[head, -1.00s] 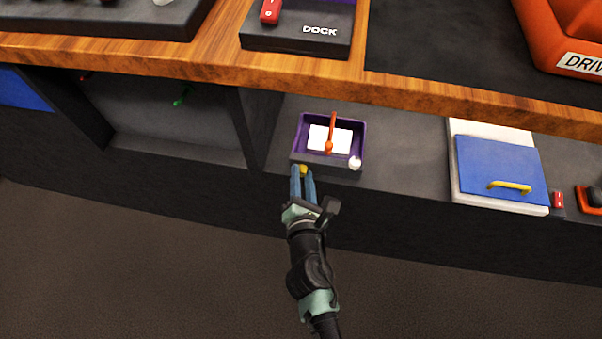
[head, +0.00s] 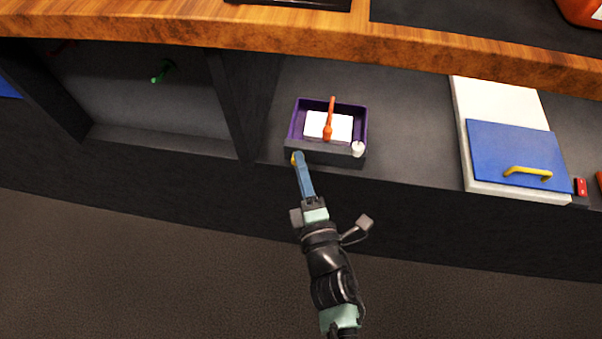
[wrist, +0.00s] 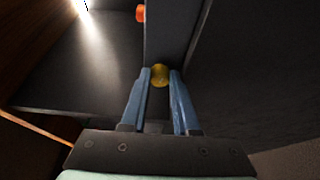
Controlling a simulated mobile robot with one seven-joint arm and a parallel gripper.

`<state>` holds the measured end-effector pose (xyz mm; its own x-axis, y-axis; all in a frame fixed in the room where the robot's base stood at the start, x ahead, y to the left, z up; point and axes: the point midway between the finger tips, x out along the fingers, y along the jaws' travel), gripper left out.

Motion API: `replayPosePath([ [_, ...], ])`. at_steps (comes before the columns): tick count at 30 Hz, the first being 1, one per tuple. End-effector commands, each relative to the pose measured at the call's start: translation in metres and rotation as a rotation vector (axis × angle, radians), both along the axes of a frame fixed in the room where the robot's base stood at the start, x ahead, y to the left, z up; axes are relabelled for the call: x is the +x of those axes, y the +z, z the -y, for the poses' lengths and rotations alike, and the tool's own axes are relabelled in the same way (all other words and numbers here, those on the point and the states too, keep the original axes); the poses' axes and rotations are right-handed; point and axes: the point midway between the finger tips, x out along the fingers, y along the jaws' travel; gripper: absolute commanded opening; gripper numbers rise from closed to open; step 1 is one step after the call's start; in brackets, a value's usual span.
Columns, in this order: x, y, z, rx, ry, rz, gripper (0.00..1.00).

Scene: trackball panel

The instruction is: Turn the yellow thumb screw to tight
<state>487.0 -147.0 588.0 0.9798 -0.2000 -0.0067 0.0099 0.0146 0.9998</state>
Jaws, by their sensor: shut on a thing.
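The yellow thumb screw (wrist: 160,74) sits on the front face of the dark-edged purple tray box (head: 325,154), near its left end. In the head view only a sliver of the screw (head: 293,159) shows beside my fingertips. My gripper (head: 297,157) reaches up to it from below. In the wrist view my gripper's (wrist: 160,77) two blue fingers stand on either side of the screw and are shut on it. The fingers look rolled edge-on in the head view. The screw's shaft and any tightness mark are hidden.
A blue lid with a yellow handle (head: 528,172) lies to the right. The wooden counter (head: 300,33) overhangs the shelf. Open floor lies in front.

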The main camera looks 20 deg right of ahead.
Motion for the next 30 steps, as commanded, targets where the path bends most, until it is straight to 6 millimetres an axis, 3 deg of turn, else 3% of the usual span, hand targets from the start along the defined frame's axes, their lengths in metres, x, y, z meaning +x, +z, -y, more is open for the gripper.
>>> replayPosePath([
  [1,-0.0005,-0.0081,-0.0001,0.037,-0.001,0.024,0.0],
  [5,-0.0004,-0.01,0.0001,0.139,-0.001,0.093,0.0],
  [30,0.0025,-0.0122,-0.003,0.801,-0.003,0.541,0.0],
])
